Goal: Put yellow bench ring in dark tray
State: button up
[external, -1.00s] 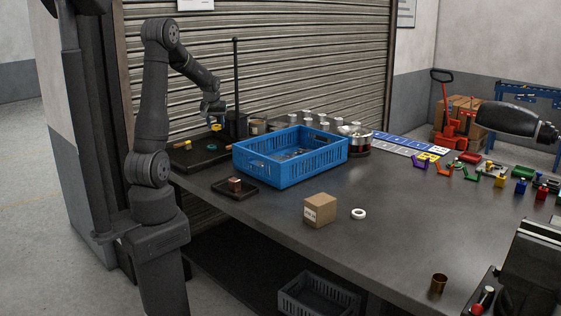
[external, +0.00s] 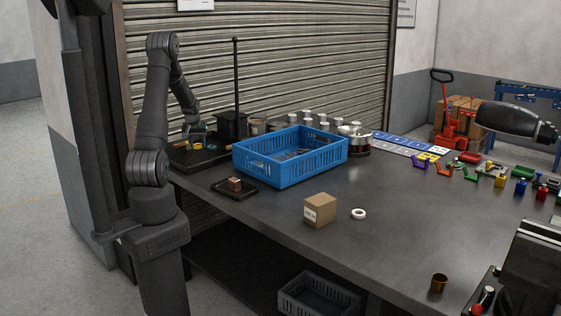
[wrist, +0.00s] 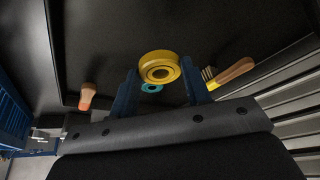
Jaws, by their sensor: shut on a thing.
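The yellow bench ring (wrist: 150,62) sits between the two blue fingers of my gripper (wrist: 160,82) in the wrist view, and they are shut on it. In the external view my gripper (external: 196,139) is low over the dark tray (external: 205,161) at the table's far left. The tray's dark floor also shows in the wrist view (wrist: 100,45). A smaller teal ring (wrist: 151,88) shows just below the yellow ring in that picture. I cannot tell whether the yellow ring touches the tray floor.
A wood-handled brush (wrist: 230,70) and another wooden handle (wrist: 87,97) lie to either side. The blue crate (external: 275,174) stands right of the tray. A black post (external: 236,85) rises behind it. A small tray with a brown block (external: 235,184) is in front.

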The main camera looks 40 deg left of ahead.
aim_at(195, 148)
jog(key=shift+s+a+f, duration=0.15)
jog(key=shift+a+f, duration=0.35)
jog(key=shift+a, duration=0.3)
jog(key=shift+f, duration=1.95)
jog(key=shift+f, duration=0.1)
jog(key=o, duration=1)
jog(key=shift+f, duration=0.1)
jog(key=shift+o, duration=0.2)
jog(key=v, duration=1.2)
jog(key=shift+r, duration=0.2)
